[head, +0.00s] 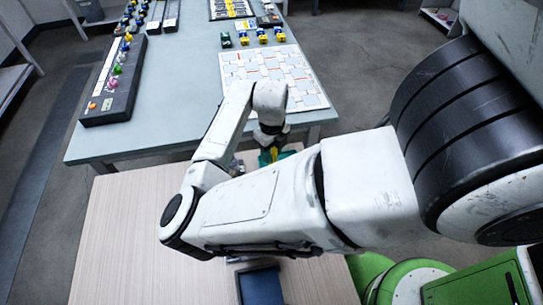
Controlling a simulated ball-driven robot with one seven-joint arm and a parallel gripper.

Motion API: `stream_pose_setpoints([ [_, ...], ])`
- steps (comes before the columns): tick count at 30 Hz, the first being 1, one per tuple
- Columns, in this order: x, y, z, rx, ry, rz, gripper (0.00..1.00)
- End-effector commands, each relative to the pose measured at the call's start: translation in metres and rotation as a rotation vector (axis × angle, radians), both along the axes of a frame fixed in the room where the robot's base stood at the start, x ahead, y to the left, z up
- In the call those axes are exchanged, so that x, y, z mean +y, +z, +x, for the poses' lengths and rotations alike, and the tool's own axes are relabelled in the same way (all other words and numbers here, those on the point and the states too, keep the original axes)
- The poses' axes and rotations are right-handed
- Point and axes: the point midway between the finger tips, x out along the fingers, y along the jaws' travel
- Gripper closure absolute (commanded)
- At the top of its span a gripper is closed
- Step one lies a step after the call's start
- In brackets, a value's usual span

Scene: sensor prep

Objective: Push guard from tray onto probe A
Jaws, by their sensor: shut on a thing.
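My gripper (268,155) points down at the near edge of the grey table, over the far end of the wooden table. It is shut on a small yellow piece, of which only a sliver (273,154) shows; I cannot tell for sure that it is the guard. A teal-green thing (264,160) lies right at the fingertips, mostly hidden. My forearm covers much of the area around it. A dark blue tray (261,286) lies on the wooden table, partly hidden by my arm. I cannot tell which thing is probe A.
On the grey table (185,100) a black rack (112,90) with coloured knobs stands left. A white patterned board (290,75) lies right, with several small blue-and-yellow parts (262,36) behind it. The wooden table (125,235) is clear at left.

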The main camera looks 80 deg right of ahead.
Motion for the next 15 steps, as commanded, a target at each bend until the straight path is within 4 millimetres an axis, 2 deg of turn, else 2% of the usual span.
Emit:
stream_pose_setpoints([
  [15, 0.000, 0.028, 0.000, 0.000, -0.001, 0.000, 0.78],
])
